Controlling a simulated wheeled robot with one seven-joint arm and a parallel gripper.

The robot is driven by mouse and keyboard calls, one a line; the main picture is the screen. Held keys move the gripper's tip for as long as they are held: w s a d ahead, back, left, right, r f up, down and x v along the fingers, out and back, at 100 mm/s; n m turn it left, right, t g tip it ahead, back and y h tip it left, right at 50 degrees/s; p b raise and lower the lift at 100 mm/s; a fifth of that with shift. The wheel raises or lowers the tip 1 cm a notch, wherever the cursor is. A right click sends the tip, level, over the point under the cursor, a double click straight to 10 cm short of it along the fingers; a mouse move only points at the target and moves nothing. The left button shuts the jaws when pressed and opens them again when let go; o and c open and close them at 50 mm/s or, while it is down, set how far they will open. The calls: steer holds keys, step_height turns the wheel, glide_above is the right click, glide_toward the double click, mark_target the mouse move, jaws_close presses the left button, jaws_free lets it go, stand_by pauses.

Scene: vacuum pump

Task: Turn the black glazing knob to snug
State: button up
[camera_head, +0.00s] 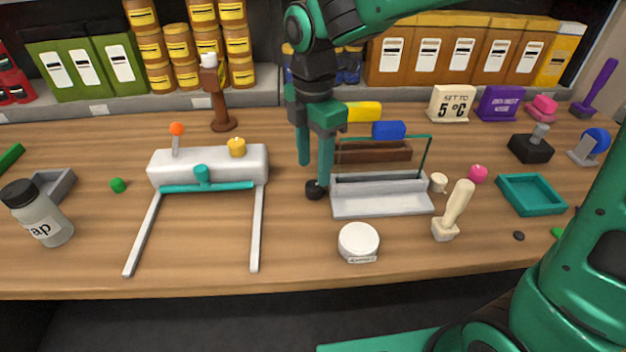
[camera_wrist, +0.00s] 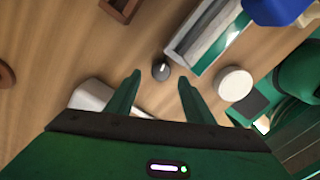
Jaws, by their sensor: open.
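The black glazing knob (camera_head: 315,190) is a small dark round knob at the left end of a light grey base with a thin teal frame (camera_head: 383,207). In the wrist view the knob (camera_wrist: 161,69) shows a short white mark on its top. My gripper (camera_head: 314,174) points down over the knob with its fingers apart. In the wrist view the gripper's fingertips (camera_wrist: 159,78) lie on either side of the knob, with gaps visible between knob and fingers. Nothing is held. I cannot tell exactly how high the fingertips are above the knob.
A white and teal apparatus with long legs (camera_head: 210,168) stands to the left. A white round puck (camera_head: 358,240) and a cream-handled tool (camera_head: 455,210) are in front and to the right. A brown block (camera_head: 375,150) and a blue piece (camera_head: 389,130) stand close behind.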

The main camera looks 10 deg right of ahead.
mark_target(314, 184)
steer(key=shift+f, duration=2.8)
steer(key=c, duration=1.1)
steer(key=shift+o, duration=0.3)
